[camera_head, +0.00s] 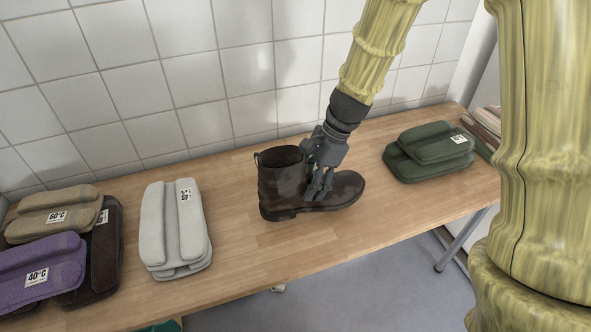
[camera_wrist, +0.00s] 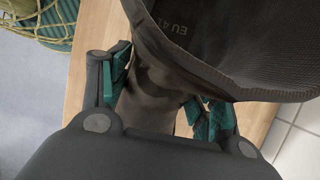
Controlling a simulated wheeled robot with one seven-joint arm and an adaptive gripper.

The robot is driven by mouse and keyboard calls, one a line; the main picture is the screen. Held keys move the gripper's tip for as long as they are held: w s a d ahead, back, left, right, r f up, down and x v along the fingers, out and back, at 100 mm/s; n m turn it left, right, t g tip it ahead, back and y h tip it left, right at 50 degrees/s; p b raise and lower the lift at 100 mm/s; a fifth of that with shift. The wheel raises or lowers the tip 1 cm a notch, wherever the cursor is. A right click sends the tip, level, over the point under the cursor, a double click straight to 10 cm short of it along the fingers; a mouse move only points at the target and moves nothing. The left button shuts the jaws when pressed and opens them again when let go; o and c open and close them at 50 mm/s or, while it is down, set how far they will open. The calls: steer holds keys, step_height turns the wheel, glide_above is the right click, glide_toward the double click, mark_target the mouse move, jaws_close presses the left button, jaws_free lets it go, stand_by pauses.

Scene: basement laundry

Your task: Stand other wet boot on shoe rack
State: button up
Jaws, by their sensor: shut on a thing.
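A dark brown ankle boot (camera_head: 283,187) is upright on the wooden table (camera_head: 240,240), its toe pointing right in the head view. I cannot tell whether its sole touches the wood or is slightly above it. My gripper (camera_head: 320,188) comes down from above and is shut on the boot at its front, just ahead of the shaft. In the wrist view, the teal finger pads of my gripper (camera_wrist: 163,95) lie on both sides of the boot, and its open shaft (camera_wrist: 220,45) shows "EU 41" inside. No shoe rack or second boot is visible.
Folded cloths with temperature tags lie at left: beige (camera_head: 52,214), purple (camera_head: 40,270), dark brown (camera_head: 103,255) and pale grey (camera_head: 174,230). Green folded cloths (camera_head: 428,150) lie right of the boot. A tiled wall (camera_head: 200,75) stands behind. The wood in front of the boot is clear.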

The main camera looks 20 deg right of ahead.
steer(key=shift+w+a+f+p, duration=0.1)
steer(key=shift+w+f, duration=0.6)
steer(key=shift+w, duration=0.75)
steer(key=shift+w+a+f+p, duration=0.15)
steer(key=shift+w+f, duration=0.55)
steer(key=shift+w, duration=0.7)
steer(key=shift+w+f+p, duration=0.1)
steer(key=shift+w+f, duration=0.6)
steer(key=shift+w, duration=0.75)
steer(key=shift+f, duration=0.1)
steer(key=o, duration=1.5)
